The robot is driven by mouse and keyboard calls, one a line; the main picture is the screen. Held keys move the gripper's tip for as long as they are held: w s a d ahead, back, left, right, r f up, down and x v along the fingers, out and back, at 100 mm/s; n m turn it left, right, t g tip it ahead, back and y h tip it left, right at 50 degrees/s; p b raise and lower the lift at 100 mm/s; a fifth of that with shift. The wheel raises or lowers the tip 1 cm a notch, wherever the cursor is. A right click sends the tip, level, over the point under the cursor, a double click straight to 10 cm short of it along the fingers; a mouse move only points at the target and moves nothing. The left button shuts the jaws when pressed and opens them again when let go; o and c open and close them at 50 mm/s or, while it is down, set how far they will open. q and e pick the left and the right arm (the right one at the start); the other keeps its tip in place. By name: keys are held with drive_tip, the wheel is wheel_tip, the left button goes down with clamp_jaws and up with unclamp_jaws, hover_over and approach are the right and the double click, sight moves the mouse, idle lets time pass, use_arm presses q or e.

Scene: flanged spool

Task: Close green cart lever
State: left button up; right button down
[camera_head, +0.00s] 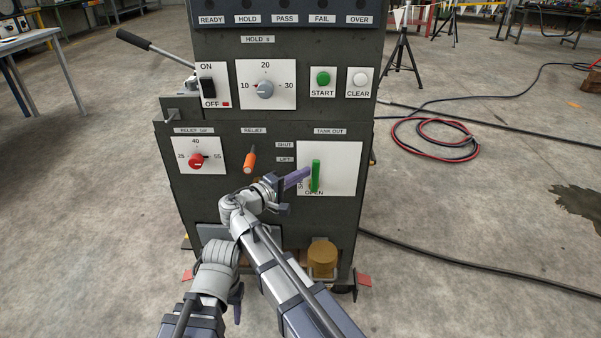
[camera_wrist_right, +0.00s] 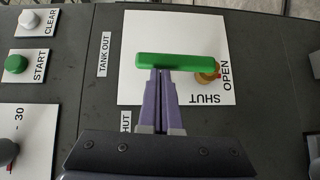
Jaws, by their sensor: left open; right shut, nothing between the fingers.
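The green lever (camera_head: 315,175) stands upright on the white TANK OUT plate (camera_head: 343,160) of the dark cart. Its brass pivot (camera_wrist_right: 206,76) shows behind its right end in the right wrist view, close to the SHUT and OPEN lettering. My right gripper (camera_head: 303,176) is shut and empty, its purple fingertips at the lever's left side. In the right wrist view the closed fingertips (camera_wrist_right: 160,73) meet the edge of the green lever (camera_wrist_right: 176,61); I cannot tell whether they touch. My left gripper (camera_head: 237,300) hangs low in front of the cart, its fingers partly hidden.
An orange lever (camera_head: 250,161) and a red knob (camera_head: 196,160) sit left of the plate. A switch, a dial (camera_head: 265,88) and START and CLEAR buttons are above. A brass cylinder (camera_head: 322,258) is at the cart's foot. Cables lie on the floor at right.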

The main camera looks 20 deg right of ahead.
drive_tip(key=s+d+f+m+y+p, duration=0.1)
drive_tip(key=d+f+m+y+p, duration=0.1)
drive_tip(key=d+y+p, duration=0.3)
drive_tip(key=s+d+f+m+y+p, duration=0.2)
drive_tip(key=d+m+y+p, duration=0.2)
drive_tip(key=d+m+y, duration=0.1)
drive_tip(key=shift+d+y+p, duration=0.3)
drive_tip(key=shift+d+p, duration=0.1)
drive_tip(key=shift+d, duration=0.05)
idle(0.6)
drive_tip(key=shift+s+d, duration=0.1)
drive_tip(key=shift+s, duration=0.05)
idle(0.6)
